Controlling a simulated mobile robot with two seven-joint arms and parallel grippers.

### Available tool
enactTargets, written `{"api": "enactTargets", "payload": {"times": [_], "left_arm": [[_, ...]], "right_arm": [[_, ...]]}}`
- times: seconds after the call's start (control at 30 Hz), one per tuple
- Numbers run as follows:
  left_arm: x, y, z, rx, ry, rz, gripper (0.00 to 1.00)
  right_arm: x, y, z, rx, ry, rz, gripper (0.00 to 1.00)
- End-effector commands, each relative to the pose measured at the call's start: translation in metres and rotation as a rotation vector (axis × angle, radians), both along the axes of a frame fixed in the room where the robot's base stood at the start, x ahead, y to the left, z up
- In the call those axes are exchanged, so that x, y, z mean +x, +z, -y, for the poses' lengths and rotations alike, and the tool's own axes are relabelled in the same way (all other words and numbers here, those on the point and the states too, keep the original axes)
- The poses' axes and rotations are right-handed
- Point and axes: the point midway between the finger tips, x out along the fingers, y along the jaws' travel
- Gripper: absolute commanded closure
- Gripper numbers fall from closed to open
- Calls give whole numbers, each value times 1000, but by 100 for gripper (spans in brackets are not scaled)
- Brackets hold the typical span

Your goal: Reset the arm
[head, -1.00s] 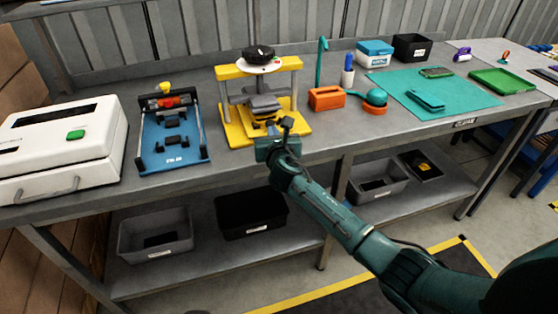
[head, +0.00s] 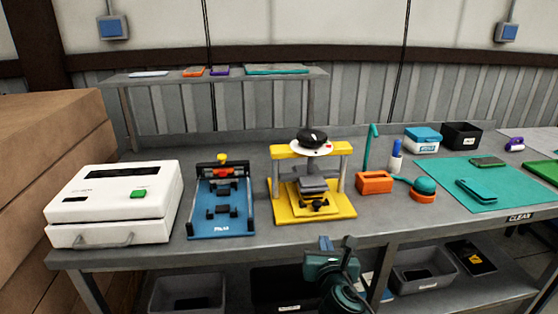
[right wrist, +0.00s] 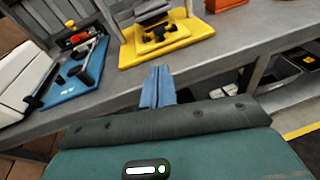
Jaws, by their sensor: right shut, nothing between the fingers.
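My right gripper (head: 325,243) is in front of the workbench's front edge, at the lower middle of the head view. Its fingers are shut and empty; in the right wrist view the closed blue-grey fingertips (right wrist: 158,86) stand side by side in front of the bench edge. The gripper is apart from the yellow press (head: 348,212), which stands on the bench behind it with dark grey pieces on its base. The rest of my right arm is mostly below the frame. My left gripper is not in view.
The workbench (head: 255,238) carries a white machine (head: 70,213), a blue fixture (head: 222,228), an orange block (head: 374,182) and a teal mat (head: 455,200). Grey bins (head: 425,265) sit on the lower shelf. Stacked cartons (head: 50,130) stand at the left.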

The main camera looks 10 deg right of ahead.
Motion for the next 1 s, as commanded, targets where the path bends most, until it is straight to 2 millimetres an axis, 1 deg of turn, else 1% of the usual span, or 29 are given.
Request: {"api": "enactTargets", "payload": {"times": [0.03, 0.07, 0.17, 0.2, 0.27, 0.3, 0.37, 0.4, 0.43, 0.5, 0.6, 0.7, 0.8, 0.9, 1.0], "left_arm": [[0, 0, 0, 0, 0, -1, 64], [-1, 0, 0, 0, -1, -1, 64], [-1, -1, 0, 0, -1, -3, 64], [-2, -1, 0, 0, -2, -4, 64], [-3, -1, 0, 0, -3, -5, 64], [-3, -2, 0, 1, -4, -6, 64], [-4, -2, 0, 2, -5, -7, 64], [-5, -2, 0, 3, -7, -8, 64], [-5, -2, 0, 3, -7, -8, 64], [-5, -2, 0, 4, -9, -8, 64], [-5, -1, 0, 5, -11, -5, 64], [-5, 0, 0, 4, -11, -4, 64], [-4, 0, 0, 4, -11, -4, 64], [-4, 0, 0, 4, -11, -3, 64], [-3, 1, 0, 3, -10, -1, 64]], "right_arm": [[-10, -14, -3, 91, -3, -26, 100], [-16, -22, -5, 162, -7, -42, 100], [-48, -58, -13, 503, -50, -119, 100], [-63, -73, -17, 665, -82, -153, 100], [-88, -93, -21, 919, -148, -205, 100], [-104, -105, -24, 1087, -200, -236, 100], [-129, -119, -27, 1335, -294, -277, 100], [-146, -128, -28, 1494, -364, -300, 100], [-159, -134, -28, 1615, -421, -314, 100], [-187, -145, -28, 1883, -564, -337, 100], [-222, -154, -25, 2214, -772, -338, 100], [-248, -158, -21, 2462, -950, -315, 100], [-264, -160, -17, 2620, -1071, -285, 100], [-271, -160, -15, 2697, -1129, -265, 100], [-273, -160, -15, 2718, -1146, -260, 100]]}}
